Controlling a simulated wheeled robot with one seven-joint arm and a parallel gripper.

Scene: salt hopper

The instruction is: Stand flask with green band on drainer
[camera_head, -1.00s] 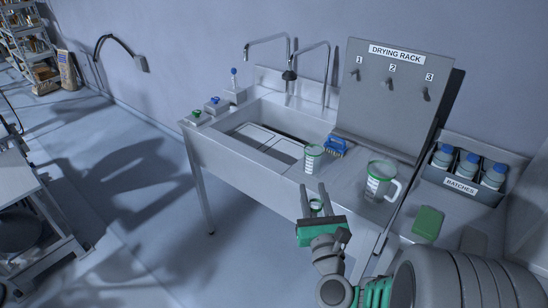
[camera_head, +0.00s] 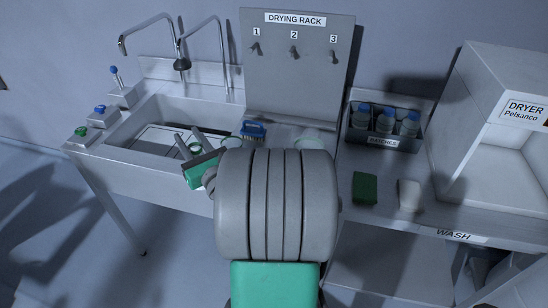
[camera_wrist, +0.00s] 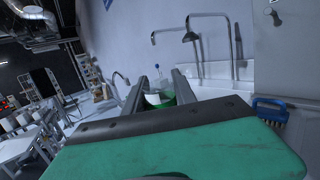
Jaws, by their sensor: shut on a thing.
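My gripper (camera_head: 189,144) is shut on a small vessel with a green rim (camera_head: 195,148), over the front right part of the sink. In the wrist view the green-rimmed vessel (camera_wrist: 166,101) sits between the two fingers; the gripper's palm hides its lower part, so I cannot tell whether it is the flask with the green band. Another green-rimmed vessel (camera_head: 232,142) stands on the counter just right of the gripper, partly behind my arm. A pale slatted panel (camera_head: 158,138), perhaps the drainer, lies in the sink (camera_head: 120,156).
A blue brush (camera_head: 253,130) lies below the drying rack board (camera_head: 293,75). A pale jug (camera_head: 314,138) is mostly hidden behind my arm. Two taps (camera_head: 182,62) rise behind the sink. A batch crate (camera_head: 383,142) with blue-capped bottles and a green block (camera_head: 365,187) are at right.

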